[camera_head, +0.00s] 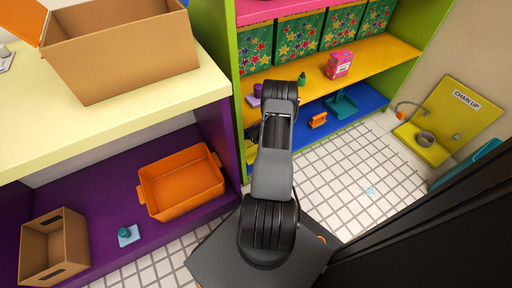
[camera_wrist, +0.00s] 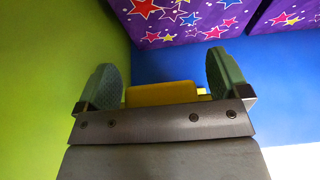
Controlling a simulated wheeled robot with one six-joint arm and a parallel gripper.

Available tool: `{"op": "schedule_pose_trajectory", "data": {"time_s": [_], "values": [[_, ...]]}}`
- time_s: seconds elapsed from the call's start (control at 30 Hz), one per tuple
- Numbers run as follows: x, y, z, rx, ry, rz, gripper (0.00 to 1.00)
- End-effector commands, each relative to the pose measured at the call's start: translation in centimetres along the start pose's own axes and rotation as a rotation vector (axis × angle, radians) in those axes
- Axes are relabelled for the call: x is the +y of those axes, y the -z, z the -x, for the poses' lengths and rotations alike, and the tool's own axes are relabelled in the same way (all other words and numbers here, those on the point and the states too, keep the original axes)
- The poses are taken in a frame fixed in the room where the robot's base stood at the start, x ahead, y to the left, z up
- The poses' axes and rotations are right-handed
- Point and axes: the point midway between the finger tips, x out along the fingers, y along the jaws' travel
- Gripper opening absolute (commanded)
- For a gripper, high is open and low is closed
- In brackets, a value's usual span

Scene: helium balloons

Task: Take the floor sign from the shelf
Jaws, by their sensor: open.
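A yellow object (camera_wrist: 160,93), probably the floor sign, lies between the two green finger pads of my open gripper (camera_wrist: 166,78) in the wrist view. The gripper's front edge hides its lower part, and I cannot tell whether the pads touch it. In the head view a yellow piece (camera_head: 251,152) shows at the left end of the blue lower shelf (camera_head: 365,104), partly behind my arm. My gripper itself is hidden behind my arm there.
The shelf's green side wall (camera_wrist: 50,80) is close on the left, and purple star-patterned boxes (camera_wrist: 175,20) are ahead. An orange object (camera_head: 318,120) and a teal dustpan (camera_head: 342,105) are farther right on the lower shelf. The yellow shelf (camera_head: 375,55) is above.

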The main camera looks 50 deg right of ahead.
Motion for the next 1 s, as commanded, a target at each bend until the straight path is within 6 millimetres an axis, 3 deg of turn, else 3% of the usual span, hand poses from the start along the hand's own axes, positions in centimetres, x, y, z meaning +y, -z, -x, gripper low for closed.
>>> {"op": "schedule_pose_trajectory", "data": {"time_s": [0.07, 0.9, 1.0], "values": [[0.0, 0.0, 0.02, 0.0, 0.0, 0.0, 0.94], [0.0, 0.0, 0.05, 0.0, 0.0, 0.0, 0.13], [-0.02, -0.08, 0.04, -0.001, 0.0, 0.001, 0.11]]}}
